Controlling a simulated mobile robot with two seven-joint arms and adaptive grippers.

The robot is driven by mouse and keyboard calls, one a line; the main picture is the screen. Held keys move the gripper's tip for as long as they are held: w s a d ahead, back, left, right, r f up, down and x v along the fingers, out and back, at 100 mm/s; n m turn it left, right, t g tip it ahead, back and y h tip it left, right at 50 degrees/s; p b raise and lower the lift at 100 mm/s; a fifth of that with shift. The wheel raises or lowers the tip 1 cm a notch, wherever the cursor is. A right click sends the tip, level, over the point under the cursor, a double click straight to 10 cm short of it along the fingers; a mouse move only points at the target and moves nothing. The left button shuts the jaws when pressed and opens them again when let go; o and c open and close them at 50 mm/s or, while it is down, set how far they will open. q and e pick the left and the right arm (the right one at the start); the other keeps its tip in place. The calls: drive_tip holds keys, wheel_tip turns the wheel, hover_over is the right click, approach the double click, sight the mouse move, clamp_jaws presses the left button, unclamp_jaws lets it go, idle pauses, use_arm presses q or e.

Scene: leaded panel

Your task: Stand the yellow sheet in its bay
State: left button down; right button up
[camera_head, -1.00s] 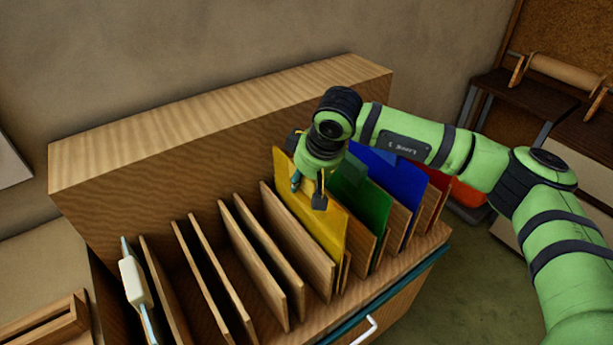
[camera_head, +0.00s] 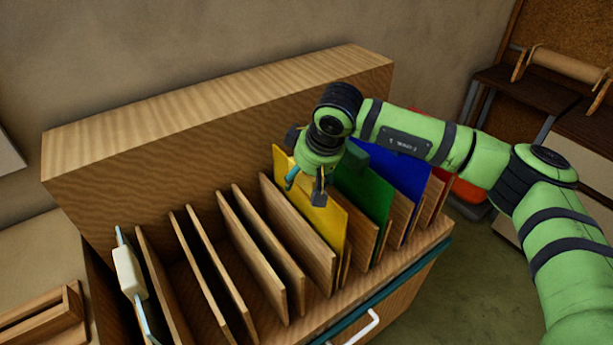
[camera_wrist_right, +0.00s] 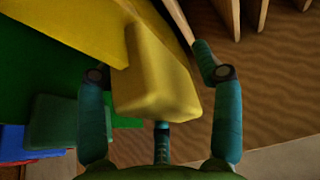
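The yellow sheet (camera_head: 318,222) stands upright in a bay of the wooden rack (camera_head: 230,95), just left of the green sheet (camera_head: 372,203). Its lower edge is hidden between dividers. In the right wrist view, the yellow sheet (camera_wrist_right: 70,22) carries a thick yellow grip block (camera_wrist_right: 155,85). My right gripper (camera_head: 305,188) is at the sheet's upper part. In the wrist view its fingers (camera_wrist_right: 158,115) stand apart on both sides of the block, with narrow gaps visible, so it looks open around it. My left gripper is not in view.
A blue sheet (camera_head: 400,175) stands right of the green one. A pale sheet with a white block (camera_head: 130,272) stands at the rack's left end. Several bays between it and the yellow sheet look empty. A drawer handle (camera_head: 362,328) sticks out in front.

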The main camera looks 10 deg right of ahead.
drive_tip(key=shift+f, duration=0.1)
drive_tip(key=shift+s+f, duration=0.15)
drive_tip(key=shift+f, duration=0.05)
drive_tip(key=v, duration=1.2)
drive_tip(key=shift+r, duration=0.2)
